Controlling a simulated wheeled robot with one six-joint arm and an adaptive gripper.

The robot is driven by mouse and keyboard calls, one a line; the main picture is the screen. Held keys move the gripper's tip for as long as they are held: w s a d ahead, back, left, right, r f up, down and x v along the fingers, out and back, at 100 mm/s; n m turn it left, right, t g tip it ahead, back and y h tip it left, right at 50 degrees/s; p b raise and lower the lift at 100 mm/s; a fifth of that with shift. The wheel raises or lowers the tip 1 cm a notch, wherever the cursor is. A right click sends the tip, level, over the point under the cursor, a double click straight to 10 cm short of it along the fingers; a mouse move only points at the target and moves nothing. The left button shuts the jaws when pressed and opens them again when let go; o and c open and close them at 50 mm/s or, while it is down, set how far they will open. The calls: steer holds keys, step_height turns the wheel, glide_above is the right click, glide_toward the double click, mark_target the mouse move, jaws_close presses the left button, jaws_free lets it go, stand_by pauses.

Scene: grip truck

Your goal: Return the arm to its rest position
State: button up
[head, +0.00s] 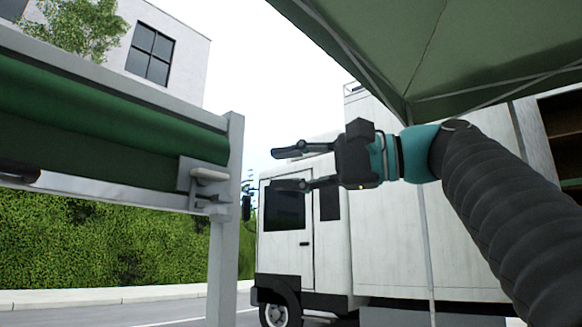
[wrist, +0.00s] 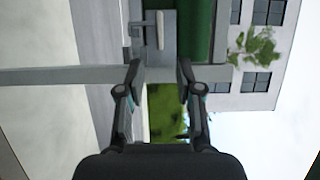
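My gripper (head: 290,168) is at the middle of the head view, at the end of my raised arm, and points left. Its two fingers are apart, with nothing between them. In the wrist view the open fingers (wrist: 158,78) also show with a clear gap, and the picture is turned sideways. A grey metal post (head: 226,225) with a green panel (head: 100,120) is to the left of the fingertips. The fingertips look apart from it in the head view.
A white truck (head: 385,235) stands behind my arm. A green canopy (head: 450,45) hangs overhead at the upper right. A bracket with a light handle (head: 208,175) sits on the post. A hedge (head: 100,245), a road and a pale building (head: 185,50) are farther off.

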steer(key=shift+d, duration=0.1)
stand_by(0.6)
steer(key=w+d+f+m+t+h, duration=0.2)
steer(key=w+d+f+t+h, duration=0.25)
steer(key=w+f, duration=0.65)
steer(key=w+d+f+h, duration=0.1)
steer(key=d+f+h, duration=0.1)
steer(key=f, duration=0.5)
steer(key=d+f+h, duration=0.2)
steer(key=f+h, duration=0.1)
steer(key=f, duration=0.5)
steer(key=s+d+f+n+g+h, duration=0.1)
steer(key=s+d+f+g+h, duration=0.2)
steer(key=f, duration=0.6)
steer(key=s+d+f+n+h, duration=0.15)
steer(key=s+f, duration=0.25)
steer(key=f, duration=0.5)
steer(key=s+d+f+n+g+h, duration=0.1)
steer(key=s+d+f+n+h, duration=0.1)
steer(key=s+f, duration=1.3)
steer(key=shift+s+d+f+n+h, duration=0.25)
steer(key=shift+s+f+n+h, duration=0.3)
steer(key=shift+s, duration=0.5)
